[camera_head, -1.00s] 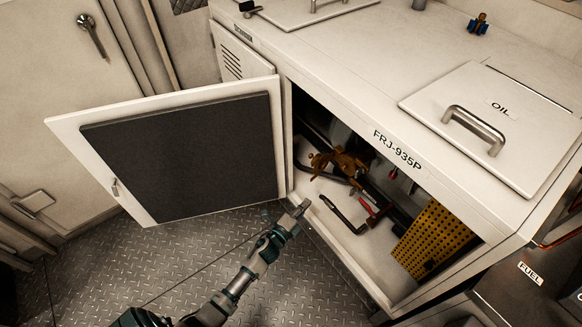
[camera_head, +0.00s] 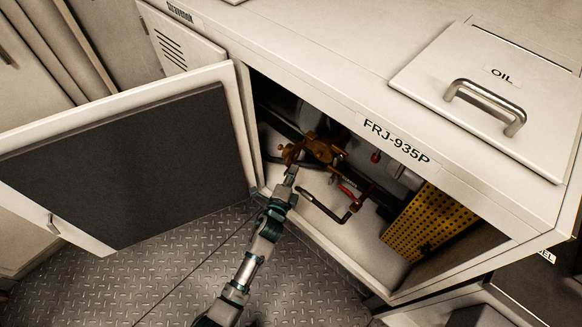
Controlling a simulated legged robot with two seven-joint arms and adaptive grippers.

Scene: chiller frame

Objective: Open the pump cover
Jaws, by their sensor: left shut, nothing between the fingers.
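The cabinet (camera_head: 420,172) marked FRJ-935P stands with its hinged door (camera_head: 120,250) swung wide open to the left. The door has a dark inner panel and a small handle (camera_head: 53,224). Inside the cabinet is an orange-brown pump-like part (camera_head: 322,148). I cannot tell which piece is the pump cover. My left gripper (camera_head: 291,174) is shut and empty at the cabinet opening, just in front of and below the orange-brown part. I cannot tell whether it touches it. My right gripper is not in view.
A yellow perforated panel (camera_head: 425,225) stands farther right. An OIL lid (camera_head: 470,105) with a metal handle is on top. The metal floor (camera_head: 170,270) below is clear.

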